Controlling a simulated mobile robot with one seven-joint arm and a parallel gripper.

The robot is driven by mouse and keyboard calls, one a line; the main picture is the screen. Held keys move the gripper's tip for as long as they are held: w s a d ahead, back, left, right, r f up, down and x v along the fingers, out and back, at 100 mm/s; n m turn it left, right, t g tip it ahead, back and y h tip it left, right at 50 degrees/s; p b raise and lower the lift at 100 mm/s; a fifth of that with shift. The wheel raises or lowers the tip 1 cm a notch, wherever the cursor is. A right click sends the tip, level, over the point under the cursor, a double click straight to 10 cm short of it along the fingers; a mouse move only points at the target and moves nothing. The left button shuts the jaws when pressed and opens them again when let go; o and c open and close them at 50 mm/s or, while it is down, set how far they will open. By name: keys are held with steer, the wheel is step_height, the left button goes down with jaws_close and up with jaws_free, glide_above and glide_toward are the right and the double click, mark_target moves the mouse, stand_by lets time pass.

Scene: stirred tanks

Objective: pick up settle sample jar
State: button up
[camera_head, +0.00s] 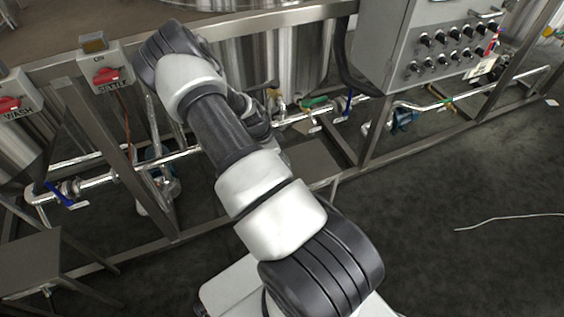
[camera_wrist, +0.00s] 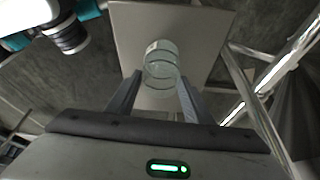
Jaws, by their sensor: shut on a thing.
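The settle sample jar (camera_wrist: 161,56) is a small clear glass jar with a pale label patch, in the wrist view. It sits between the two fingers of my gripper (camera_wrist: 160,82), which is shut on it. Behind the jar is a flat grey plate (camera_wrist: 205,25); I cannot tell whether the jar touches it or is held just above. In the head view my arm hides the gripper and the jar.
In the head view, a SETTLE switch box (camera_head: 105,75) and a WASH switch box (camera_head: 12,104) stand at left. A control cabinet (camera_head: 425,45) is at upper right. Pipes with valves run along the steel frame (camera_head: 345,165). Open floor (camera_head: 470,190) lies at right.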

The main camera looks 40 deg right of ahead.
steer(key=shift+a+r+p, duration=0.1)
steer(key=shift+r+p, duration=0.2)
steer(key=shift+r, duration=0.5)
steer(key=w+a+p, duration=0.1)
steer(key=w+a, duration=0.2)
steer(key=a, duration=0.5)
steer(key=w+a+p, duration=0.1)
steer(key=w+a, duration=0.2)
steer(key=a, duration=0.6)
steer(key=s+a+r+n+t+y, duration=0.1)
steer(key=a+r+n+t, duration=0.15)
steer(key=r+n, duration=0.65)
steer(key=s+a+r+n+t+y, duration=0.2)
steer(key=a+r+n, duration=0.25)
steer(key=r, duration=0.85)
steer(key=s+a+r+n+t+y, duration=0.1)
steer(key=a+r+n+t, duration=0.1)
steer(key=r+n, duration=0.75)
step_height(320, 180, up, 20)
steer(key=w+m+p, duration=0.1)
steer(key=w+p, duration=0.1)
steer(key=p, duration=2.1)
steer(key=s+f, duration=0.4)
steer(key=f, duration=0.2)
steer(key=shift+s+a, duration=0.15)
steer(key=shift+a, duration=0.15)
steer(key=shift+g, duration=0.25)
